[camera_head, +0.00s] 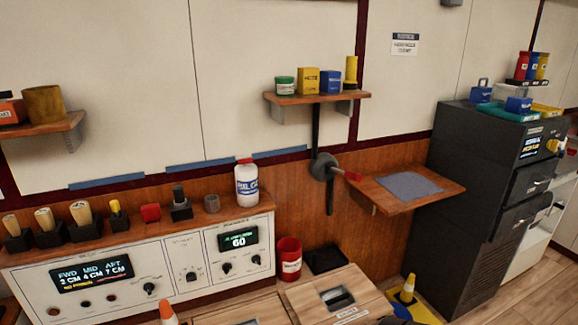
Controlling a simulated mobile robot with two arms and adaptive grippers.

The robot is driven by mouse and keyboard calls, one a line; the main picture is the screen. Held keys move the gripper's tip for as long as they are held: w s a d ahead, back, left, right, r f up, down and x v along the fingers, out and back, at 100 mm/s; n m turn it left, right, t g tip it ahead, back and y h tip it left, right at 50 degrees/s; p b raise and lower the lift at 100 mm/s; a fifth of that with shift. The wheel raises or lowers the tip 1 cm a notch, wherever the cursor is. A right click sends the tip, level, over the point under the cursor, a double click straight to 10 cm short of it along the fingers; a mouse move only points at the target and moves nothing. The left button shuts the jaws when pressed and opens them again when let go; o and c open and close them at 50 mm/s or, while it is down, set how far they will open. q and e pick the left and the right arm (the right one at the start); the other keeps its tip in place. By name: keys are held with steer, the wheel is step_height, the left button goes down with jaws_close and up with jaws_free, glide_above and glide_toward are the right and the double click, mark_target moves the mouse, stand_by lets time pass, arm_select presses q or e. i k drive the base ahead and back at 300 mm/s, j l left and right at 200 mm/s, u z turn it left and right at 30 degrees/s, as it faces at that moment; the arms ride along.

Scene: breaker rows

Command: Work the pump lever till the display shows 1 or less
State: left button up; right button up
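The pump lever appears to be the grey round hub (325,167) with a short red-ended handle (352,177), mounted on a black vertical bar on the wall. The handle points right and slightly down. On the white console, a left display (92,273) reads FWD, MID, AFT with 2 CM, 4 CM and 7 CM. A smaller display (238,239) to its right reads 60. I cannot tell from the picture which display goes with the lever. Neither of my grippers is in view.
A wooden shelf (435,190) with a grey mat sits right of the lever. Another shelf (318,97) with small containers is above it. A white bottle (247,185) stands on the console. A red bucket (289,260) and wooden boxes (345,283) are below. A black cabinet (465,160) stands right.

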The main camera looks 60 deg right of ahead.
mark_target(358, 178)
steer(key=z, duration=2.2)
